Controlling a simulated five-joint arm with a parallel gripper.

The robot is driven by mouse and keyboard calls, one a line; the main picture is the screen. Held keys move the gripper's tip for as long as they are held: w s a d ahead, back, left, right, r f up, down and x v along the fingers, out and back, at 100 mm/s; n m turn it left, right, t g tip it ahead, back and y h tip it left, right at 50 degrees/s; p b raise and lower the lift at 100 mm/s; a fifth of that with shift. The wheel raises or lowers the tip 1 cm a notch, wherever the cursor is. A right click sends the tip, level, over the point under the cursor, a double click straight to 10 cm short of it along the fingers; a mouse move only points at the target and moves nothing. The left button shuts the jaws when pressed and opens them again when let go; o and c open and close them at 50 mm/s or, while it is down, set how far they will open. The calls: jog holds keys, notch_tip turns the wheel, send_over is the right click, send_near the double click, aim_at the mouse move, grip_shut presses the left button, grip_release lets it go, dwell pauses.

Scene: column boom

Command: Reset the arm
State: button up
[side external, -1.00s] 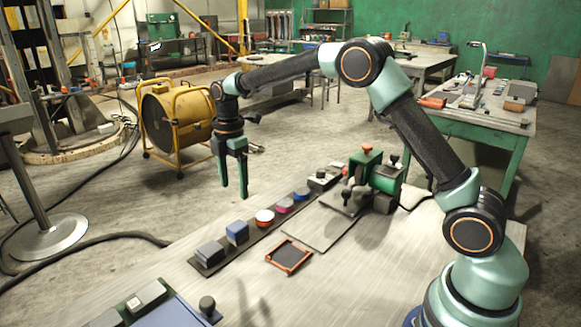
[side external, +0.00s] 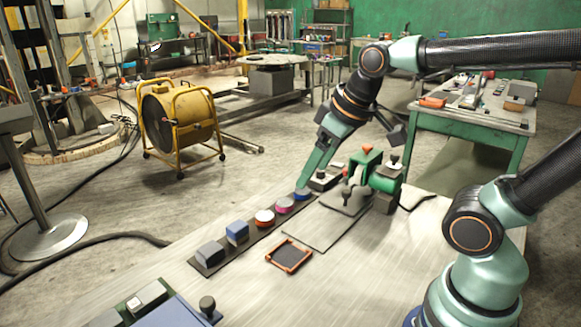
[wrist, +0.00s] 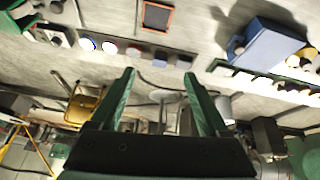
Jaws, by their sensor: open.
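My gripper (wrist: 158,78) is open and empty, with its two green fingers apart in the wrist view. In the side view my gripper (side external: 305,183) is tilted, its fingers reaching down and left. The visible fingertip overlaps the far part of the row of parts; I cannot tell how high above it. The wrist view points outward across the bench, with the scene upside down.
A dark strip holds a grey block (side external: 210,252), a blue block (side external: 237,232) and several round pieces. An orange-rimmed tray (side external: 307,256) lies beside it. A green press (side external: 385,178) stands behind. A blue box (wrist: 270,45) is at the near bench end.

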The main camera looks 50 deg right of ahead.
jog(key=shift+s+f+m, duration=0.5)
jog(key=shift+s+m, duration=0.2)
jog(key=shift+s, duration=0.15)
dwell(0.8)
